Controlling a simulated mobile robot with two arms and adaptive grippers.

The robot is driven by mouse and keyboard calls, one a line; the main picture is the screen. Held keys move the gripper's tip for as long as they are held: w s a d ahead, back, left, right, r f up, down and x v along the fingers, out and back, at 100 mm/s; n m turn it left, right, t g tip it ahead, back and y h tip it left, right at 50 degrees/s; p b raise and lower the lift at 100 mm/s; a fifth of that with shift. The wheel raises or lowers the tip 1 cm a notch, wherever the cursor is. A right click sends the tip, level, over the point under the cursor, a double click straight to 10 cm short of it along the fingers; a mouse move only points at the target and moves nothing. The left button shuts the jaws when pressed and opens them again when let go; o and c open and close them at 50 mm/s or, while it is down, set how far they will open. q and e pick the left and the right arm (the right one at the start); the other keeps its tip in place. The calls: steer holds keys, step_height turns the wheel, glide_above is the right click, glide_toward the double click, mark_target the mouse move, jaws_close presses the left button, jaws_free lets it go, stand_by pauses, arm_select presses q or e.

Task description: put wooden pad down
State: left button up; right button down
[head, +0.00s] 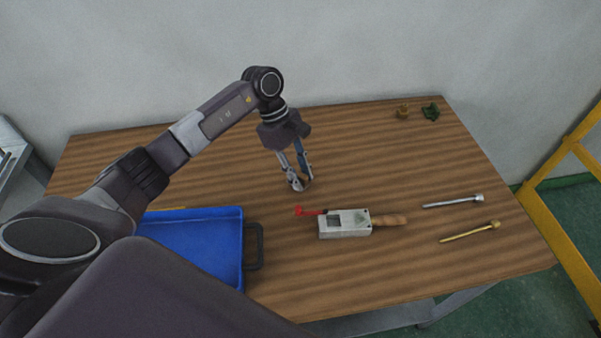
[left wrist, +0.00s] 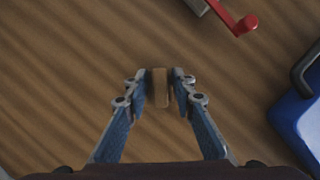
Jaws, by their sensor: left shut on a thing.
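My left gripper (head: 301,186) is low over the middle of the wooden table (head: 380,150), behind the grey metal tool. In the left wrist view its two fingers (left wrist: 160,88) are shut on a small brown wooden pad (left wrist: 160,87). The pad is hard to make out in the head view, behind the fingertips. I cannot tell whether the pad touches the table. My right gripper is not in view.
A grey metal tool (head: 345,224) with a red lever (head: 309,212) and wooden handle (head: 389,220) lies just in front. A blue tray (head: 200,240) stands at left. Two rods, silver (head: 453,201) and brass (head: 470,232), lie at right. Small brown (head: 403,112) and green (head: 430,112) pieces sit at back right.

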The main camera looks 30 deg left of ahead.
arm_select(q)
steer(key=shift+f, duration=0.1)
steer(key=shift+f, duration=0.15)
steer(key=o, duration=1)
steer(key=shift+r, duration=0.25)
steer(key=shift+w+a+r+b, duration=0.1)
steer(key=shift+a+r+b, duration=0.15)
steer(key=shift+r+b, duration=0.1)
steer(key=shift+b+v, duration=1.55)
steer(key=shift+v, duration=4)
